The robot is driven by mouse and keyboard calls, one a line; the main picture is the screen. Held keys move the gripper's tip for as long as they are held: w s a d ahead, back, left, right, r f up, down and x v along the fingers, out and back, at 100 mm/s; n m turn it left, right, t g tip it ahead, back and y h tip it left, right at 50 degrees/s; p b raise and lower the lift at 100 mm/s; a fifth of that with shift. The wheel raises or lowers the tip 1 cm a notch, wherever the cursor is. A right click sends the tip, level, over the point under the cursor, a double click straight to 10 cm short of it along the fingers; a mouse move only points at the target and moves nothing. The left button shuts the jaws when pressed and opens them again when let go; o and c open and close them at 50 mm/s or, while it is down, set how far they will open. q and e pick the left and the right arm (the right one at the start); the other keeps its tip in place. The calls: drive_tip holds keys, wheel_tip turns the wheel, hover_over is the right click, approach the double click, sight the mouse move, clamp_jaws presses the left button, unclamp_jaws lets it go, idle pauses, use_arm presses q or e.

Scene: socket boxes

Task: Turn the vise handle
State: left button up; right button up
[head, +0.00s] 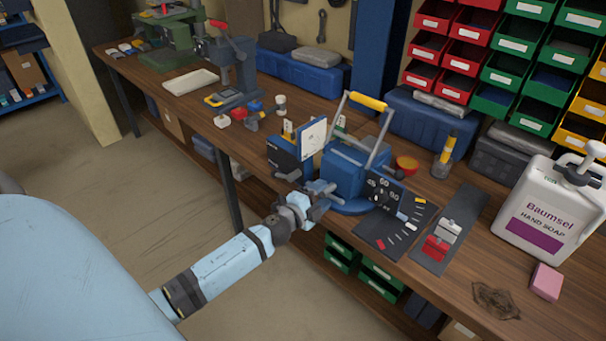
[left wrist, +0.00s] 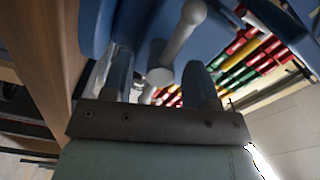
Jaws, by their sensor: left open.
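The blue vise (head: 346,174) stands at the front edge of the wooden workbench. Its grey bar handle (head: 322,187) is on the side facing my left arm. My left gripper (head: 316,200) reaches in from the left and is at this handle. In the left wrist view, the two fingers of the left gripper (left wrist: 158,62) are apart, and the grey handle (left wrist: 183,34) with its round end shows between them. I cannot tell whether a finger touches it. My right gripper is not in view.
A dial panel (head: 384,190) and a yellow-gripped bail (head: 368,101) are close to the vise. A white soap jug (head: 549,209) and a pink block (head: 546,282) stand at the right. Red and green bins (head: 465,53) hang behind. The floor left of the bench is open.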

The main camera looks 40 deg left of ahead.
use_arm(q)
drive_tip(key=s+a+b, duration=0.1)
drive_tip(key=s, duration=1.1)
drive_tip(key=shift+s, duration=0.2)
